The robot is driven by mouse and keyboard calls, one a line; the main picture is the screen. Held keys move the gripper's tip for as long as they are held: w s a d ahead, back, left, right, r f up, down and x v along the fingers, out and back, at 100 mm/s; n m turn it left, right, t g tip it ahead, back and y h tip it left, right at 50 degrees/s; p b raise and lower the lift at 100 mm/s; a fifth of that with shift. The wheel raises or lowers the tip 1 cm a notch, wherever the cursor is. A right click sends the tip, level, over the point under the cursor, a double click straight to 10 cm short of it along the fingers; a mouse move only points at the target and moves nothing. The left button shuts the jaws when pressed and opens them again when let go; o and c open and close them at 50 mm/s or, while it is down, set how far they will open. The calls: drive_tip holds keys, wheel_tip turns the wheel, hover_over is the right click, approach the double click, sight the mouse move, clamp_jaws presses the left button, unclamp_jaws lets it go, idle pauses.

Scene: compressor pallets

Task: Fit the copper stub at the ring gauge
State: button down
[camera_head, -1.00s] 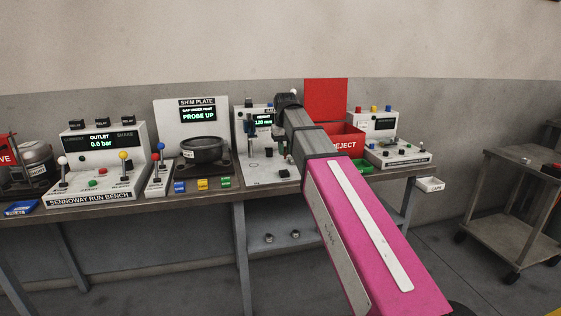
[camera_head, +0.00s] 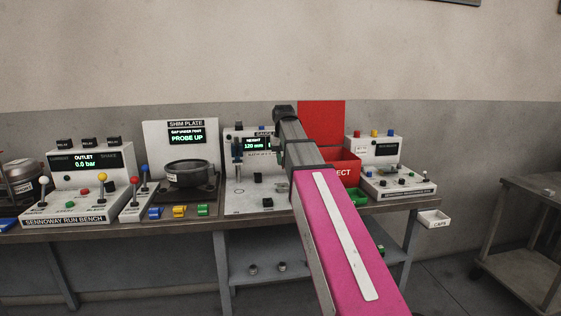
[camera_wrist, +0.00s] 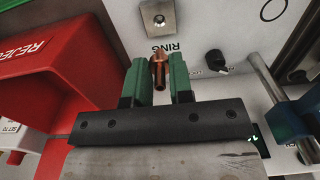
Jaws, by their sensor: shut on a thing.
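My gripper (camera_wrist: 158,74) has green fingers shut on a small copper stub (camera_wrist: 158,66), whose front end sticks out beyond the fingertips in the wrist view.
A red REJECT bin (camera_wrist: 45,75) stands close on the left in the wrist view. A black knob (camera_wrist: 215,60) is right of the ring, and a metal post with a blue clamp (camera_wrist: 292,115) is at the right. The shim plate station (camera_head: 187,172) is left of the gauge station.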

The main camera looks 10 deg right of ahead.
drive_tip(key=shift+f, duration=0.15)
drive_tip(key=shift+f, duration=2.8)
drive_tip(key=shift+f, duration=1.35)
drive_tip(key=c, duration=0.9)
unclamp_jaws()
drive_tip(key=shift+r, duration=0.1)
wheel_tip(320, 180, up, 10)
drive_tip(key=shift+f, duration=0.1)
drive_tip(key=shift+r, duration=0.45)
drive_tip(key=shift+s, duration=0.15)
